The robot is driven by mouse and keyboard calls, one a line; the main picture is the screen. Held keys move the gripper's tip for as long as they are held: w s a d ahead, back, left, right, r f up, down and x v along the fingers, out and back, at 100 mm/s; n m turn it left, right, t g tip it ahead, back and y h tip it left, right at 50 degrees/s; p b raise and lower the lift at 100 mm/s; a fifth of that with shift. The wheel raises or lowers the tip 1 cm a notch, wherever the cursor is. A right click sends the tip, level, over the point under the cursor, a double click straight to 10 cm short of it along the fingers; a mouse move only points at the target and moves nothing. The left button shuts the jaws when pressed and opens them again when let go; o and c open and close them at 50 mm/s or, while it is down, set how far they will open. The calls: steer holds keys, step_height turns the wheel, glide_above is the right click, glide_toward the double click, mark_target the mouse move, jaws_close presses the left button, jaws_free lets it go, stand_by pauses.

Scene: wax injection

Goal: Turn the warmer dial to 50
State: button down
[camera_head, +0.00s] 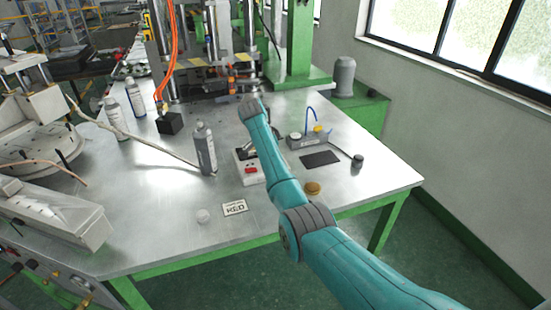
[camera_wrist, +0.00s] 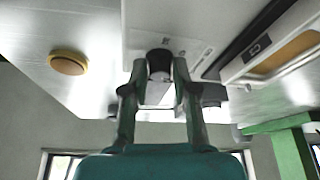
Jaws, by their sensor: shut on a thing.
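The warmer (camera_head: 248,179) is a small white box with a red switch on the steel table, partly hidden behind my arm in the head view. In the wrist view its pale panel (camera_wrist: 198,50) carries small printed marks, too small to read. A dark round dial (camera_wrist: 159,62) stands on that panel. My gripper (camera_wrist: 157,70) has a finger on each side of the dial and is shut on it. The dial's pointer and setting cannot be made out. In the head view my gripper is mostly hidden by the arm and cannot be made out clearly.
A grey bottle (camera_head: 205,149) stands close left of the warmer. A brown-yellow disc (camera_head: 313,188) lies to the right, near the table's front edge. A grey device with a blue wire (camera_head: 308,141) and a dark mat (camera_head: 320,158) lie right of my arm. A printed card (camera_head: 235,208) lies in front.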

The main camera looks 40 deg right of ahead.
steer(key=shift+f, duration=0.1)
steer(key=c, duration=0.9)
jaws_free()
steer(key=v, duration=1.2)
